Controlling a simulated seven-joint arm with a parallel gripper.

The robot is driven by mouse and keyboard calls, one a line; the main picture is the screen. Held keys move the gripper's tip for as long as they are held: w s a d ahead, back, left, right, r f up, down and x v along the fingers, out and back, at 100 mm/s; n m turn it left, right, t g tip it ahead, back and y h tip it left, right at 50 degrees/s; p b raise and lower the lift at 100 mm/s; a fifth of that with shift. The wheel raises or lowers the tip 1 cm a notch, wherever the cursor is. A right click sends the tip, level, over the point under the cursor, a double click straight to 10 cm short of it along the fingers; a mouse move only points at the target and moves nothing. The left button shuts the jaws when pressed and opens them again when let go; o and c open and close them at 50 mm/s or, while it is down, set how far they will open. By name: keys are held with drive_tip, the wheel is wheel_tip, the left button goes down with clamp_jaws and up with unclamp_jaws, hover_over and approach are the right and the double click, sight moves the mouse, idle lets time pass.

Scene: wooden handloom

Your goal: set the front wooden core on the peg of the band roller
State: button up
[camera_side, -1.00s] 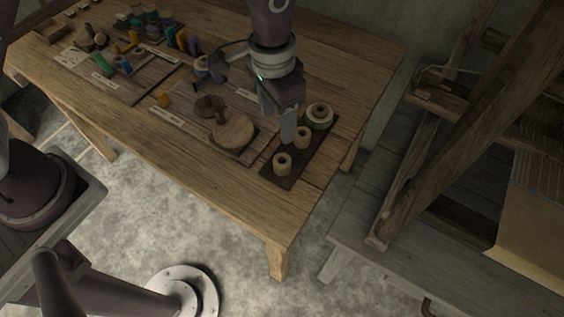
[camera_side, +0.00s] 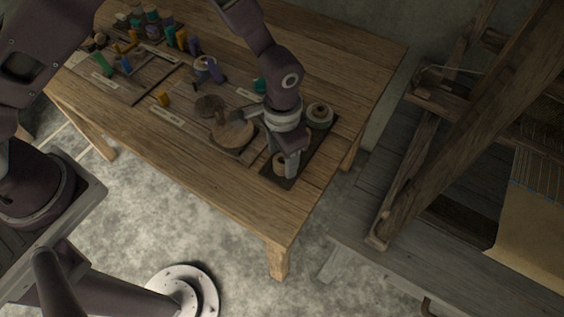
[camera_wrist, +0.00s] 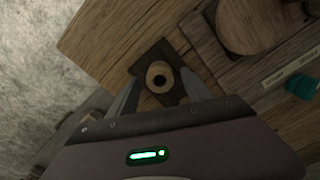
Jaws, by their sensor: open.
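The front wooden core (camera_side: 279,162) is a short pale ring standing upright on a dark narrow tray (camera_side: 324,137) near the table's front right corner. My gripper (camera_side: 289,166) is down over it, partly hiding it in the side view. In the wrist view, the core (camera_wrist: 153,70) with its dark hole lies between the open fingers (camera_wrist: 159,77), with a gap visible on each side. A round wooden disc (camera_side: 234,135) with an upright stub, seemingly the band roller, lies left of the tray. Its edge shows in the wrist view (camera_wrist: 252,25).
A larger spool (camera_side: 319,114) stands at the tray's back end. A second core on the tray is hidden behind my gripper. Coloured thread spools (camera_side: 182,40) fill the table's far left. The wooden loom (camera_side: 430,130) stands to the right. The table's front strip (camera_side: 190,165) is clear.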

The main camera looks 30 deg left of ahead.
drive_tip(key=c, duration=1)
drive_tip(key=shift+r, duration=2.8)
drive_tip(key=shift+c, duration=0.2)
